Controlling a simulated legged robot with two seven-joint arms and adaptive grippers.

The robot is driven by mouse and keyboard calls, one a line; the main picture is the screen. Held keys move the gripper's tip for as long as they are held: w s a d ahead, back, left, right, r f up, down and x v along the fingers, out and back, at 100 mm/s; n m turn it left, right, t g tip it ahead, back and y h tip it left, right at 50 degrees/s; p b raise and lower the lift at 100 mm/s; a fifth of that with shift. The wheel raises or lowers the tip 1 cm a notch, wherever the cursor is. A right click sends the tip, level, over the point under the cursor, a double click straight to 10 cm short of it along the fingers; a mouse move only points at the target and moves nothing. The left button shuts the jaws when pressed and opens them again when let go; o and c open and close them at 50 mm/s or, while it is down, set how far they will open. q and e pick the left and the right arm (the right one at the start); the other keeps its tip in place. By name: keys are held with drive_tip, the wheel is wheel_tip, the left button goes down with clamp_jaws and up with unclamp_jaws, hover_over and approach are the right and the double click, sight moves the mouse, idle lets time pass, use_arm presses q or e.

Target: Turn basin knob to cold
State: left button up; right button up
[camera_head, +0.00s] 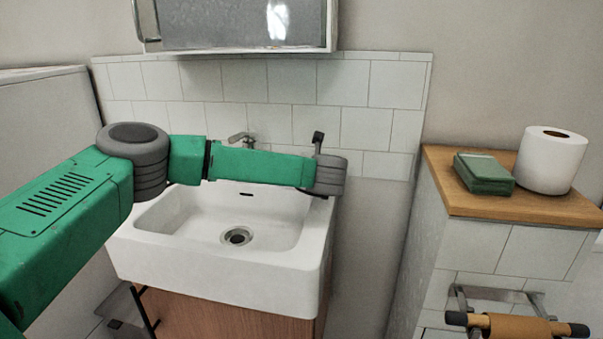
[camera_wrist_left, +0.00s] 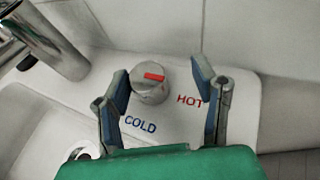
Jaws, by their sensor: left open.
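The basin knob (camera_wrist_left: 151,92) is a grey round knob with a red bar on its top, at the back of the white basin (camera_head: 290,250). The bar lies near the top of the knob, its end on the HOT side. Red HOT lettering (camera_wrist_left: 189,100) is right of the knob and blue COLD lettering (camera_wrist_left: 141,124) is below it. My left gripper (camera_wrist_left: 162,79) is open, its fingers on either side of the knob with visible gaps. In the head view my left arm reaches across the basin to its back right corner and hides the knob.
A metal faucet (camera_wrist_left: 58,45) stands left of the knob; it also shows in the head view (camera_head: 238,138). The tiled wall (camera_head: 265,85) is close behind, with a mirror cabinet (camera_head: 240,22) above.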

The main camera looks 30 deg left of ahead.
use_arm(q)
drive_tip(key=shift+d, duration=0.1)
drive_tip(key=shift+a+f, duration=0.25)
drive_tip(key=shift+a, duration=1)
clamp_jaws()
drive_tip(key=shift+a+f, duration=0.1)
drive_tip(key=shift+a, duration=0.15)
drive_tip(key=shift+d, duration=0.75)
drive_tip(key=shift+s+a+f, duration=0.1)
drive_tip(key=shift+a, duration=0.25)
drive_tip(key=shift+d+f, duration=0.1)
drive_tip(key=shift+d, duration=0.15)
